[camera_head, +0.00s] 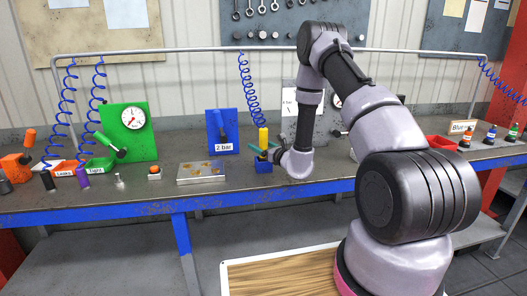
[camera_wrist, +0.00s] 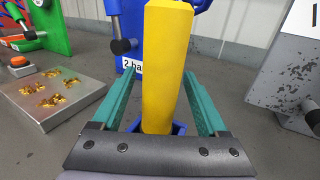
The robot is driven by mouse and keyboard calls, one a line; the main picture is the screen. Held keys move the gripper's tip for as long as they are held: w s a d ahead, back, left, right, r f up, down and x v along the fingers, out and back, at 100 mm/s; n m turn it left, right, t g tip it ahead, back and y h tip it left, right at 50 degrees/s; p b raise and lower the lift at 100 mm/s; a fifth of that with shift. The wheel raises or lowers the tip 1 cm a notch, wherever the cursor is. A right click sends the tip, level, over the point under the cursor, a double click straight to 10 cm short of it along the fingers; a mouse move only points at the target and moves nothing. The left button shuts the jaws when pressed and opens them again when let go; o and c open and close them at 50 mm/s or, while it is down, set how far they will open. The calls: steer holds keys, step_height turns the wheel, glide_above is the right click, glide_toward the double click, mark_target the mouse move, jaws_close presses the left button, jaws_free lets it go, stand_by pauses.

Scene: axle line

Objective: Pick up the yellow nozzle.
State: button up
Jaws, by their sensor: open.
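The yellow nozzle (camera_head: 263,138) stands upright in a small blue holder (camera_head: 263,167) on the bench. In the wrist view the yellow nozzle (camera_wrist: 166,70) rises between the two green fingers, and its lower end sits in the blue holder (camera_wrist: 180,128). My gripper (camera_head: 263,152) is at the nozzle from the right side, with its fingers on either side of it. In the wrist view my gripper (camera_wrist: 165,85) is open, with a gap visible between the nozzle and the right finger. The gap on the left is narrower.
A metal plate with gold-coloured fittings (camera_head: 202,173) lies left of the holder. The blue "2 bar" stand (camera_head: 229,124) is behind it to the left, and a grey panel (camera_wrist: 290,70) is on the right. A green gauge stand (camera_head: 127,143) is further left. Bench is bare in front.

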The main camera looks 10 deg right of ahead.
steer(key=shift+w+a, duration=0.2)
steer(key=shift+w, duration=0.2)
steer(key=shift+c, duration=0.4)
jaws_close()
steer(key=shift+r, duration=0.2)
